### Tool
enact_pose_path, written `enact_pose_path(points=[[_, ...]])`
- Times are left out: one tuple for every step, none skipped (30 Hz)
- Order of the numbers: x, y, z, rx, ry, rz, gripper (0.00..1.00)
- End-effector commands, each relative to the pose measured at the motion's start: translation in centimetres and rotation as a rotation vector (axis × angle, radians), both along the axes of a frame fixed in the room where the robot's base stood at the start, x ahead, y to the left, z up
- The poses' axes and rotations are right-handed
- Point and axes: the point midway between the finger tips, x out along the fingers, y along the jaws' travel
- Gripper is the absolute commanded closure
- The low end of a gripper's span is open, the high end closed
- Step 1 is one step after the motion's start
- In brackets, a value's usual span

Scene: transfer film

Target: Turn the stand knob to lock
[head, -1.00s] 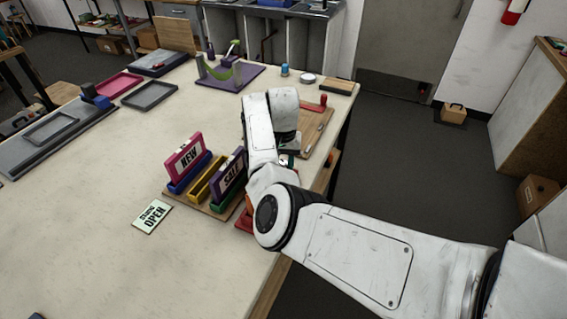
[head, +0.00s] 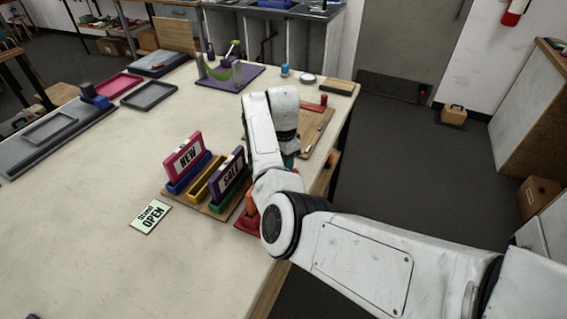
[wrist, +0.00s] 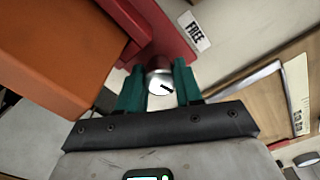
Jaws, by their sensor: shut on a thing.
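The red stand (wrist: 172,30) fills the top of the wrist view, with a white label reading FREE (wrist: 194,32) on it. A round silver knob (wrist: 159,86) with a short black mark on its face sits beside the stand's red wall. My gripper (wrist: 158,68) has its teal fingers on either side of the knob and is shut on it. In the head view the red stand (head: 246,222) shows partly beside my arm, with an orange part on top. The knob is hidden there, and only a bit of teal at my gripper (head: 289,161) shows.
A large orange block (wrist: 55,50) is close at the left of the wrist view. The wooden sign rack (head: 181,196) stands just left of the red stand. A wooden board (head: 318,130) lies beyond my wrist. The table's left middle is clear.

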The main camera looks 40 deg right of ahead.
Motion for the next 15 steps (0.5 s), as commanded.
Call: enact_pose_path(points=[[0.13,-0.03,0.16,-0.003,-0.004,-0.024,0.95],[0.13,-0.03,0.16,-0.003,-0.004,-0.039,0.95],[0.13,-0.03,0.17,-0.003,-0.004,-0.056,0.95],[0.13,-0.03,0.18,-0.003,-0.004,-0.069,0.95],[0.14,-0.04,0.19,-0.003,-0.004,-0.079,0.95],[0.14,-0.04,0.20,-0.003,-0.004,-0.091,0.95],[0.14,-0.04,0.20,-0.003,-0.004,-0.100,0.95],[0.14,-0.04,0.21,-0.003,-0.004,-0.107,0.95],[0.14,-0.04,0.22,-0.003,-0.004,-0.115,0.95],[0.14,-0.04,0.22,-0.003,-0.004,-0.120,0.95],[0.14,-0.04,0.23,-0.003,-0.004,-0.125,0.95],[0.14,-0.04,0.24,-0.003,-0.004,-0.130,0.95],[0.15,-0.04,0.24,-0.003,-0.004,-0.132,0.95],[0.15,-0.04,0.24,-0.003,-0.004,-0.134,0.95],[0.15,-0.04,0.25,-0.003,-0.004,-0.135,0.95]])
